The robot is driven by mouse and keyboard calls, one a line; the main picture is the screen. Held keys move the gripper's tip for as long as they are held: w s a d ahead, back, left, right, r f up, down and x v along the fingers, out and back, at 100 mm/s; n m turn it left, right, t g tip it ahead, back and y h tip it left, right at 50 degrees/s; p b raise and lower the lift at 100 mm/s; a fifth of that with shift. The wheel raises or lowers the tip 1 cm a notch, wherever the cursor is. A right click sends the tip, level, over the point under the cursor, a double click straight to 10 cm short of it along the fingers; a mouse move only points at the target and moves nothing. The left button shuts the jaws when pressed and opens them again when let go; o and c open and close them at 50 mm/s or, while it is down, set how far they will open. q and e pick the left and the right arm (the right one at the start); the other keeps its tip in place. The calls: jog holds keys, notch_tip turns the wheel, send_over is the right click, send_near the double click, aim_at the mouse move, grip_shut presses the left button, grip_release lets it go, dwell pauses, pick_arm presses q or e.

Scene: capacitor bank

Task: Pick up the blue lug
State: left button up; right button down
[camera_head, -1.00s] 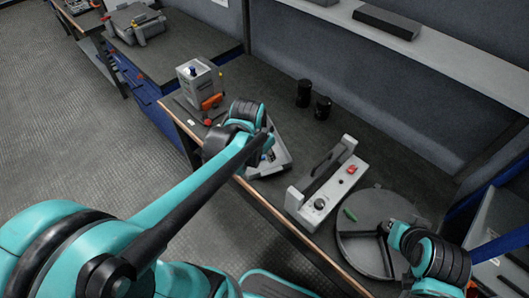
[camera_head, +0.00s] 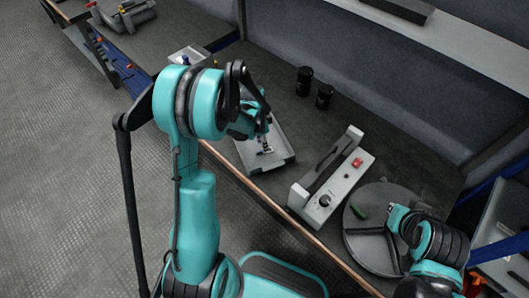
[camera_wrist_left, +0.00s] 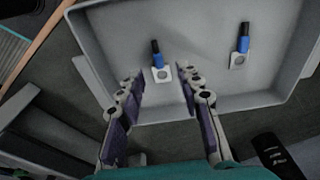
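Two blue lugs lie in a shallow grey tray (camera_wrist_left: 205,100), each with a black stem end and a pale ring end. One blue lug (camera_wrist_left: 157,60) is near the middle of the left wrist view, and the other blue lug (camera_wrist_left: 243,44) is to its right. My left gripper (camera_wrist_left: 158,78) is open, its fingertips on either side of the nearer lug's ring end; contact cannot be told. In the head view the left gripper (camera_head: 265,146) points down over the tray (camera_head: 282,165). My right gripper (camera_head: 397,217) is at the round tray; its fingers are not clear.
A grey device (camera_head: 330,185) with a handle and red switch stands right of the tray. A round divided tray (camera_head: 365,245) holds a green piece (camera_head: 359,211). Two black cylinders (camera_head: 304,80) stand behind. My left arm partly hides a grey box (camera_head: 190,56).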

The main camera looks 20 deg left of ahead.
pick_arm(q)
jog(key=f, duration=0.2)
jog(key=f+b, duration=0.1)
jog(key=shift+w+d+f, duration=0.2)
jog(key=shift+f, duration=0.2)
jog(key=shift+r, duration=0.1)
grip_shut()
jog(key=shift+r, duration=0.15)
